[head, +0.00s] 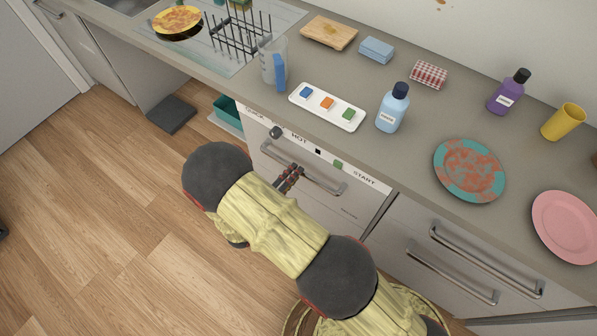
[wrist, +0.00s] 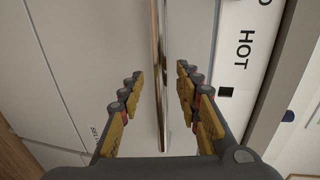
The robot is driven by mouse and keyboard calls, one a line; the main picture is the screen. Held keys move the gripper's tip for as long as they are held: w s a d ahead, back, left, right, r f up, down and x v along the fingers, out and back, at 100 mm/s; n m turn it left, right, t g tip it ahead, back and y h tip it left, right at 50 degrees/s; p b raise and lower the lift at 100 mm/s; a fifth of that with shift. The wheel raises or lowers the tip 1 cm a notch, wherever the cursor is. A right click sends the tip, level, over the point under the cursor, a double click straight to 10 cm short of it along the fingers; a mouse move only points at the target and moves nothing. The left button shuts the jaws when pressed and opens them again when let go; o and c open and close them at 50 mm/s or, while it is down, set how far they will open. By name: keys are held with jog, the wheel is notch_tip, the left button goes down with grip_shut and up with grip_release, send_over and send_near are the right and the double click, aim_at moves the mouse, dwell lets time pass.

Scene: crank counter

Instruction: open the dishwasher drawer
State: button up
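The dishwasher drawer (head: 358,203) is a white front under the counter, with a control strip marked HOT and START along its top. It looks closed, flush with the cabinets beside it. Its metal bar handle (head: 327,188) runs across the upper front. In the wrist view, my gripper (wrist: 160,78) is open, with fingers on either side of the handle bar (wrist: 160,110). A gap shows between the bar and each finger.
The counter above holds a white tray (head: 296,97) of colored tablets, a blue bottle (head: 390,112), a clear jug (head: 268,62) and plates. Drawers with bar handles (head: 485,262) are at the right. A teal bin (head: 228,113) is left of the dishwasher. Wooden floor (head: 110,240) is clear at left.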

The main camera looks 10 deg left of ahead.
jog(key=shift+b+x, duration=0.35)
jog(key=shift+x, duration=1.25)
jog(key=shift+c, duration=0.7)
jog(key=c, duration=0.7)
grip_shut()
